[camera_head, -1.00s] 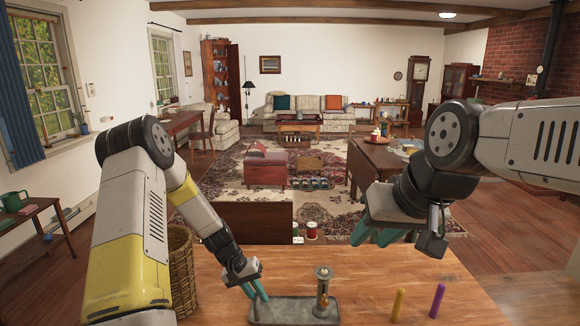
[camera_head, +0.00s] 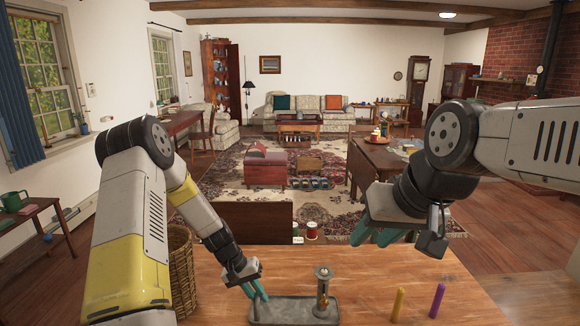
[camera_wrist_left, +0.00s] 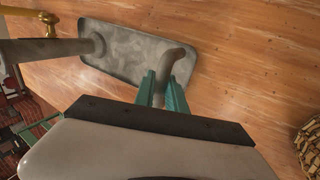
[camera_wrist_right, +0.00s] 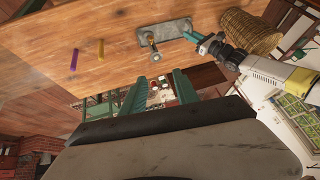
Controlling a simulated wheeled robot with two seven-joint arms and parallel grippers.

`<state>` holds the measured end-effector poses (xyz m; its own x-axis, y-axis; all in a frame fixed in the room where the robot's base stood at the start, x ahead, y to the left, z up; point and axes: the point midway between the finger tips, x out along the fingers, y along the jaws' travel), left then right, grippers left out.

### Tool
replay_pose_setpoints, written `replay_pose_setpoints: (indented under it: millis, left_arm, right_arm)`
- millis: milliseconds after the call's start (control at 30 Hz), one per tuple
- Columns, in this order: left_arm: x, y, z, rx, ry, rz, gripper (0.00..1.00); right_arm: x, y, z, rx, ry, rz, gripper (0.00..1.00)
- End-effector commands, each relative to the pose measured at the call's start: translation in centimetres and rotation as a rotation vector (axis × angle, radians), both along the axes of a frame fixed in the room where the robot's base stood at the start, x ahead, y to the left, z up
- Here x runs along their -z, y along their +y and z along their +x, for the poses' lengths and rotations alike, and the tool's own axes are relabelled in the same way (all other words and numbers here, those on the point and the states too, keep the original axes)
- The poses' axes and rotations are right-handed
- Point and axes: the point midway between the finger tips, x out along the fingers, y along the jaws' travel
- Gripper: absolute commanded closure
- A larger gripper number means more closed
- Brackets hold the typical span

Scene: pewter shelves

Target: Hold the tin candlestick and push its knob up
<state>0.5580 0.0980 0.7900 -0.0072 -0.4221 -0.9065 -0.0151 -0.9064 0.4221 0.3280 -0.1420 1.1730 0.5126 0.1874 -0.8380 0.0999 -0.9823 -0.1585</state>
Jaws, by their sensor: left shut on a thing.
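The tin candlestick has a grey oblong tray (camera_head: 263,308) on the wooden table, with an upright tube (camera_head: 322,275) at its right part. A brass-coloured part, perhaps the knob, shows on the tube. In the left wrist view the tray (camera_wrist_left: 125,52) has a curved grey handle (camera_wrist_left: 172,62) at one end. My left gripper (camera_head: 256,290) is shut on this handle, its teal fingers (camera_wrist_left: 162,90) on either side. My right gripper (camera_head: 374,236) is open and empty above the table, right of and beyond the candlestick. The candlestick also shows in the right wrist view (camera_wrist_right: 175,30).
An orange candle (camera_head: 398,304) and a purple candle (camera_head: 437,300) stand on the table to the right. A wicker basket (camera_head: 182,275) is at the left. The tabletop between the tray and the candles is clear.

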Motion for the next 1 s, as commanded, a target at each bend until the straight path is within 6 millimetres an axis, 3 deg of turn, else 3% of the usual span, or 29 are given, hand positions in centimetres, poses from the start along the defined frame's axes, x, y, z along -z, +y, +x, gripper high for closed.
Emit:
replay_pose_setpoints:
  millis: [100, 300, 567, 767, 1000]
  left_arm:
    - [0.0, 0.0, 0.0, 0.000, 0.000, 0.000, 1.00]
    - [0.0, 0.0, 0.0, 0.000, 0.000, 0.000, 1.00]
    - [0.0, 0.0, 0.0, 0.000, 0.000, 0.000, 1.00]
    - [0.0, 0.0, 0.0, 0.000, -0.001, 0.000, 1.00]
    - [0.0, 0.0, 0.0, 0.000, -0.001, 0.000, 1.00]
  right_arm:
    - [0.0, 0.0, 0.0, 0.000, 0.000, 0.000, 0.66]
    - [0.0, 0.0, 0.0, -0.001, 0.001, -0.001, 1.00]
    - [0.9, 0.5, 2.0, -0.095, 0.065, -0.082, 1.00]
    - [3.0, 1.6, 5.6, -0.277, 0.170, -0.230, 1.00]
    - [6.9, 3.9, 10.0, -0.518, 0.290, -0.406, 1.00]
